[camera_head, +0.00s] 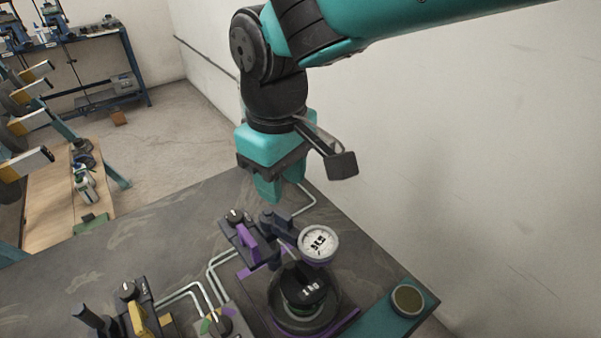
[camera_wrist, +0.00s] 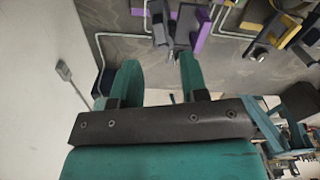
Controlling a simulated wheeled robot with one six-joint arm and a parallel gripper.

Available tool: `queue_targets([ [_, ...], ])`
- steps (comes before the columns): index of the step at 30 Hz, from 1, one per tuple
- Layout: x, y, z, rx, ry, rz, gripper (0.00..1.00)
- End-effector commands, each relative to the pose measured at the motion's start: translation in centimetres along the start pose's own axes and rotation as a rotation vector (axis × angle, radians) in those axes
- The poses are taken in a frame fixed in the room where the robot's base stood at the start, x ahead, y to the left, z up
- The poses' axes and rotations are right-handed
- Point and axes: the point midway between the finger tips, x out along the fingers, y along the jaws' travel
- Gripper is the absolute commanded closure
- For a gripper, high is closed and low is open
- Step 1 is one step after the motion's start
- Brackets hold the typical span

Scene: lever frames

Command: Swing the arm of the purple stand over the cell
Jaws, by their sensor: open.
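The purple stand (camera_head: 248,243) is a dark fixture with a purple plate, on the grey bench. Its dark arm (camera_head: 284,229) runs right to a round white dial (camera_head: 318,242). The dial appears at the back right of a dark round cell (camera_head: 275,300); I cannot tell how far it overlaps it. A black weight (camera_head: 304,284) sits in the cell. My teal gripper (camera_head: 268,194) points down behind the stand, apart from it. In the wrist view my two fingers (camera_wrist: 158,74) are spread with nothing between them; dark stand parts and purple (camera_wrist: 203,30) show beyond.
A yellow stand (camera_head: 138,318) is at the lower left. Grey pipes (camera_head: 205,290) run between the fixtures. A teal block with a round pad (camera_head: 408,299) is at the right, near the bench edge. A white wall (camera_head: 480,150) rises behind. The bench's left part is bare.

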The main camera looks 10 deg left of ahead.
Motion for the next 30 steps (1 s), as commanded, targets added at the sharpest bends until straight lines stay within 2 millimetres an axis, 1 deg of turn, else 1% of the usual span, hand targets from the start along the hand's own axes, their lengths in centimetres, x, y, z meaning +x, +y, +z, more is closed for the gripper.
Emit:
queue_targets([
  [1, 1.1, 0.0, 0.1, 0.0, -0.006, -0.001, 0.6],
  [3, 2.6, 0.0, 0.1, 0.0, -0.005, -0.001, 0.6],
  [6, 4.6, 0.0, 0.1, 0.001, -0.004, -0.001, 0.6],
  [9, 6.1, 0.0, 0.0, 0.001, -0.003, -0.001, 0.6],
  [12, 7.1, 0.0, 0.0, 0.001, -0.002, -0.001, 0.6],
  [17, 7.9, 0.0, 0.0, 0.001, 0.0, -0.001, 0.6],
  [24, 8.0, 0.0, 0.0, 0.001, 0.001, 0.0, 0.6],
  [29, 7.9, 0.0, 0.0, 0.001, 0.001, 0.0, 0.96],
  [30, 7.9, 0.0, 0.0, 0.001, 0.001, 0.0, 1.0],
])
